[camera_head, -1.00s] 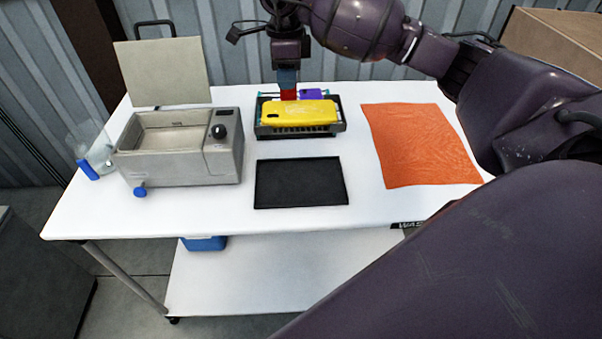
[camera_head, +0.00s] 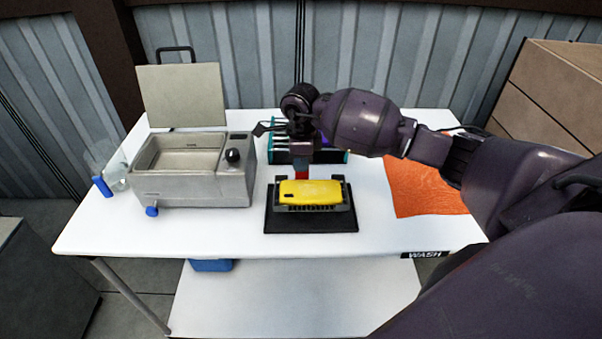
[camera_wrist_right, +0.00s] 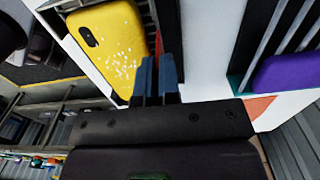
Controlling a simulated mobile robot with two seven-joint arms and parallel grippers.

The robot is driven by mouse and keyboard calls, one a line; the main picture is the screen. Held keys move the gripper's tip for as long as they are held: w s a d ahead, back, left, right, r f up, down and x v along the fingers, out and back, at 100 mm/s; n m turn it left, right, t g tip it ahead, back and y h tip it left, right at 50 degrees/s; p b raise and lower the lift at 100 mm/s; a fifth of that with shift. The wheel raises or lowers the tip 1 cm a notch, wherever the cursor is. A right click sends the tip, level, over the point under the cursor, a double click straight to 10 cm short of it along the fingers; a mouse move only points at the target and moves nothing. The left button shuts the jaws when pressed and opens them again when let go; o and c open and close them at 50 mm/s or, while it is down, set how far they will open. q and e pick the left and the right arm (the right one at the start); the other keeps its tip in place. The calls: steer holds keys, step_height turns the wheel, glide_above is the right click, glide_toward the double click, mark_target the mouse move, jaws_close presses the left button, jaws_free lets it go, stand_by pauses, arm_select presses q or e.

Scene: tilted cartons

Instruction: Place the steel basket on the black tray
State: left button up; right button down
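The steel basket (camera_head: 318,208) carries a yellow phone-like item (camera_head: 310,192) and is over the black tray (camera_head: 312,226). It looks level and within the tray's outline; I cannot tell whether it rests on it or hovers just above. My right gripper (camera_head: 301,167) is at the basket's back side, shut on its red handle (camera_head: 302,174). In the right wrist view the blue fingers (camera_wrist_right: 157,78) are close together beside the basket rim and the yellow item (camera_wrist_right: 108,45). My left gripper is not in view.
A teal-edged black rack (camera_head: 338,156) with a purple item (camera_wrist_right: 285,72) stands behind the tray. A grey bath (camera_head: 192,188) with raised lid is at left, an orange cloth (camera_head: 418,190) at right. White table is free around the tray's front.

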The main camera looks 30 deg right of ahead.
mark_target(301, 174)
steer(key=shift+f, duration=1.95)
steer(key=shift+f, duration=0.1)
steer(key=c, duration=1.3)
jaws_free()
steer(key=shift+c, duration=0.2)
step_height(301, 174, up, 12)
steer(key=shift+r, duration=0.15)
